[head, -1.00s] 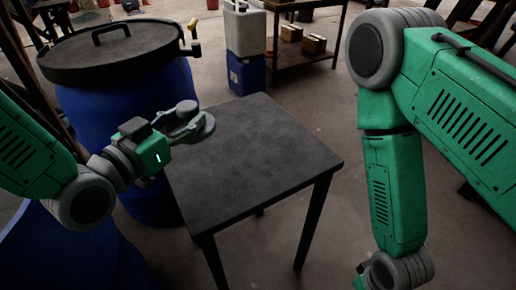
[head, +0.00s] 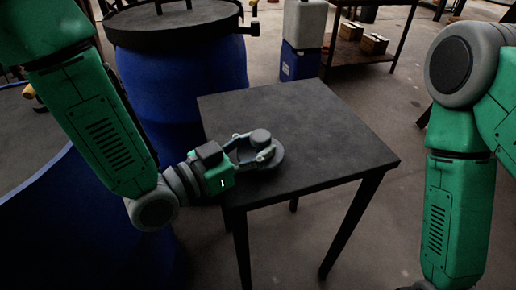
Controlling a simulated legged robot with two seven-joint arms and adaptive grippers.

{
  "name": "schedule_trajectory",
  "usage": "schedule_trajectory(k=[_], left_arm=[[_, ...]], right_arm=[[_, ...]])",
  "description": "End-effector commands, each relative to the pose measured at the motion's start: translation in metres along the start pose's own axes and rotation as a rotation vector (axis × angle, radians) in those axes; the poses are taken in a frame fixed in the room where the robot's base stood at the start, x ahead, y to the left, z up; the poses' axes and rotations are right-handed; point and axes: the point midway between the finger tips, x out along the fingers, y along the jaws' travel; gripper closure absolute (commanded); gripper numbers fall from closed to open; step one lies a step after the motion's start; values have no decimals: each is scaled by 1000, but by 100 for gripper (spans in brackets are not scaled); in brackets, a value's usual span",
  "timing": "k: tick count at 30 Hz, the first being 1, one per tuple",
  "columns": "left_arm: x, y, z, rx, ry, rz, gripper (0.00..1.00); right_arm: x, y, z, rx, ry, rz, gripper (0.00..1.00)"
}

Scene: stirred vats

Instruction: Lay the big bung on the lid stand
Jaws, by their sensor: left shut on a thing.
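The big bung (head: 268,154), a grey disc with a round knob on top, is in my left gripper (head: 254,150). The fingers are shut around the knob, and the disc lies roughly level. The bung is over the left part of the lid stand (head: 325,125), a dark square table with thin legs. I cannot tell whether its underside touches the top or hangs just above it. My right gripper is out of view below the picture; only its green arm shows at the right.
A blue vat (head: 190,75) with a dark handled lid (head: 175,25) stands behind the table's left side. Another large blue vat (head: 60,220) is at the left, under my left arm. A pale container (head: 303,25) on a blue one (head: 298,62) and a shelf with boxes stand behind.

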Motion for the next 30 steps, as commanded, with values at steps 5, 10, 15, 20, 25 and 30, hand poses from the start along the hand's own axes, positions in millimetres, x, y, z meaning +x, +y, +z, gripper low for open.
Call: schedule_trajectory(k=[5, 10, 15, 20, 25, 30], left_arm=[[0, 0, -1, 2, 1, -2, 98], [0, 0, 3, 2, 0, -2, 98], [0, 0, 2, 2, 0, -2, 49], [0, 0, 2, 2, 0, -2, 49], [-7, -1, -1, 1, -2, -3, 49], [-38, -1, -2, -2, -4, -5, 49]], right_arm=[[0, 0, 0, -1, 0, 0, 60], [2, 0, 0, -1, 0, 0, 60], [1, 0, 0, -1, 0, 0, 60], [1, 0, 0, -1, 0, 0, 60], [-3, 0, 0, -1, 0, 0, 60], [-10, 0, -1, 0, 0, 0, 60]])
